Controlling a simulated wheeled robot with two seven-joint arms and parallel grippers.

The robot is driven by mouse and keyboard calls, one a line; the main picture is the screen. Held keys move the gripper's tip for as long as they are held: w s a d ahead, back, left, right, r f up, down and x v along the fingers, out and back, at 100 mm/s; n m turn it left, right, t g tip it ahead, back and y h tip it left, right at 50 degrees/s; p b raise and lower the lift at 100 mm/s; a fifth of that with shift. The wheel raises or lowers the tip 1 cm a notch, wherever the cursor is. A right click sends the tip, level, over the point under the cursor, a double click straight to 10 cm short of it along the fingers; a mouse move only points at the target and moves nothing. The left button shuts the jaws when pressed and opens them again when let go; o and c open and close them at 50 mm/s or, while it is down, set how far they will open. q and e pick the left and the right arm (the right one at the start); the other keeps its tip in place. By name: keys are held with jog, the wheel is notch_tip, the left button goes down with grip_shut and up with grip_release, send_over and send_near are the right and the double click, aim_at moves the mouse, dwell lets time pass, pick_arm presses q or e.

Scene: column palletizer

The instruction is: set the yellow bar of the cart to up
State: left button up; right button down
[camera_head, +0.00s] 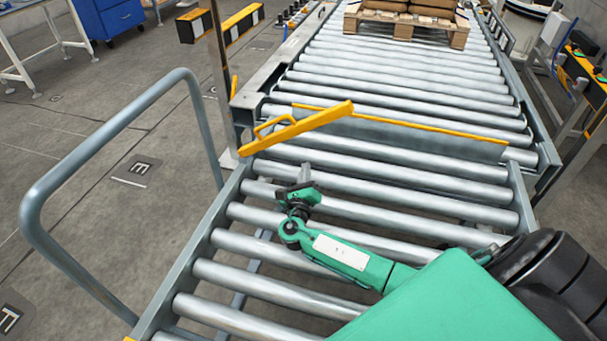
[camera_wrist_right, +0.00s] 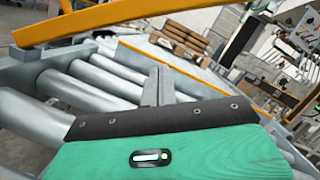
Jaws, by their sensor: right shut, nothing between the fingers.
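The yellow bar (camera_head: 310,124) with its small loop handle (camera_head: 268,122) lies slantwise at the far left end of the cart's roller bed, its right end higher in the picture. In the right wrist view the bar (camera_wrist_right: 110,18) crosses the top left, above and apart from the fingers. The cart (camera_head: 205,228) has a grey side frame and steel rollers. My right gripper (camera_head: 304,174) is over the rollers, just nearer than the bar and not touching it. Its fingers show closed and empty in the right wrist view (camera_wrist_right: 158,85). My left gripper is out of view.
A grey plate with a yellow top edge (camera_head: 430,130) spans the rollers behind the bar.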

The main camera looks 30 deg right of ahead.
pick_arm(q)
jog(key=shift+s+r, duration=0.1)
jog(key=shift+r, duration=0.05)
pick_arm(e)
jog(key=w+d+r, duration=0.2)
jog(key=w+r, duration=0.2)
jog(key=w, duration=0.2)
jog(key=shift+w+d+r, duration=0.2)
jog(key=shift+w+d, duration=0.05)
jog(key=shift+d, duration=0.05)
jog(key=shift+r, duration=0.2)
